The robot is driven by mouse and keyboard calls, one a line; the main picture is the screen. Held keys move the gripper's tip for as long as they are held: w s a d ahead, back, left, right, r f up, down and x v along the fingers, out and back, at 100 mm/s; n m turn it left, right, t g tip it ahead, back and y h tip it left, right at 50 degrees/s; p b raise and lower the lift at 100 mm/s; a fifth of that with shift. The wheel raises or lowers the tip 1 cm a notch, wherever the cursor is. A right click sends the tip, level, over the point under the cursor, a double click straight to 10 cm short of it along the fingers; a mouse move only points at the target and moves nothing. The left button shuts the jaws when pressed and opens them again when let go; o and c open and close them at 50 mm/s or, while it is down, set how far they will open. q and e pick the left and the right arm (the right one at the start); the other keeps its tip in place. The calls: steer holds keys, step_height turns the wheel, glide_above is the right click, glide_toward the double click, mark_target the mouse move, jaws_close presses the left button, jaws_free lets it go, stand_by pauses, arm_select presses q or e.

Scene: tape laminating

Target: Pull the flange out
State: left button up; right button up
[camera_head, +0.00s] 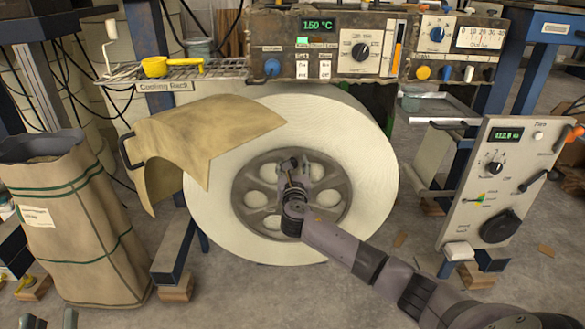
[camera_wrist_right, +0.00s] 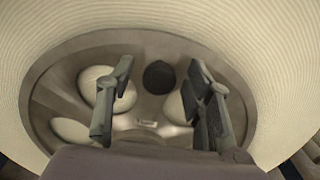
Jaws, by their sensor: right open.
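The flange (camera_head: 241,186) is a dark grey disc with several round openings, set in the centre of a large white roll (camera_head: 370,190). My right gripper (camera_head: 290,170) is in front of the flange's middle. In the right wrist view the right gripper (camera_wrist_right: 160,72) is open, one finger on each side of the dark centre. I cannot tell whether the fingers touch the flange. My left gripper is not in view.
A tan curved sheet (camera_head: 190,135) hangs over the roll's upper left. A tall brown bag (camera_head: 65,225) stands at left. A control panel (camera_head: 325,45) sits above the roll, and a second panel (camera_head: 500,185) stands at right. A cooling rack (camera_head: 165,72) holds a yellow pan (camera_head: 155,67).

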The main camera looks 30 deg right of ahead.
steer(key=shift+c, duration=0.4)
jaws_close()
stand_by(0.6)
